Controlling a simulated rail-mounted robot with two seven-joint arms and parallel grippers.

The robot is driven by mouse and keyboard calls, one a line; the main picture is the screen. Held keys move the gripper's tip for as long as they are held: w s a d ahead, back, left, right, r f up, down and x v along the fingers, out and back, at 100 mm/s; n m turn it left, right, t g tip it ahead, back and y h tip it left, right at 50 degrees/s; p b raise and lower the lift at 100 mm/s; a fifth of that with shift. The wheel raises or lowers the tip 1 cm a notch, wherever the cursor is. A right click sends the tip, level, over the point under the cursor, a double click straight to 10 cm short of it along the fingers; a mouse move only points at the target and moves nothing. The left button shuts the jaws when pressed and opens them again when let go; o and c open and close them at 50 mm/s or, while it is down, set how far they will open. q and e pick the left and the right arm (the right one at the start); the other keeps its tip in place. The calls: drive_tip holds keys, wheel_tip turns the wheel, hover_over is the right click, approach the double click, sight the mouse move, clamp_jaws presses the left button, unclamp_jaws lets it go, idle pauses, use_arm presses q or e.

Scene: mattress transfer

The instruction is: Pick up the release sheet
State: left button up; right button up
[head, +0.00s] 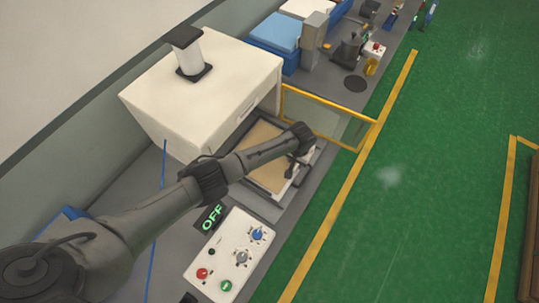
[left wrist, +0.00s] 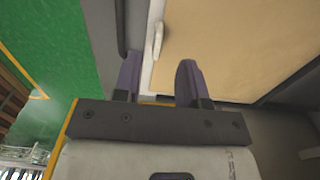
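The release sheet looks to be the tan sheet (head: 262,146) lying flat in a dark-framed tray under the front of a white machine. It fills much of the upper right in the left wrist view (left wrist: 235,45). My left gripper (head: 290,171) is over the near right part of the tray. In the left wrist view its two dark fingers (left wrist: 157,82) are apart with nothing held between them. A small white piece (left wrist: 157,40) stands at the sheet's edge, just beyond the gap. I cannot tell whether the fingers touch anything. My right gripper is in neither view.
The white machine (head: 205,85) stands behind the tray. A yellow-framed clear guard (head: 325,115) stands beside it. A control panel (head: 232,255) with knobs and a lit OFF sign (head: 212,217) lies nearer. Green floor (head: 430,150) on the right is open.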

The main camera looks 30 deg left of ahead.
sight(296, 167)
use_arm(q)
drive_tip(key=shift+d+f+b, duration=0.15)
drive_tip(key=shift+f+b, duration=0.35)
drive_tip(key=shift+f, duration=1.9)
clamp_jaws()
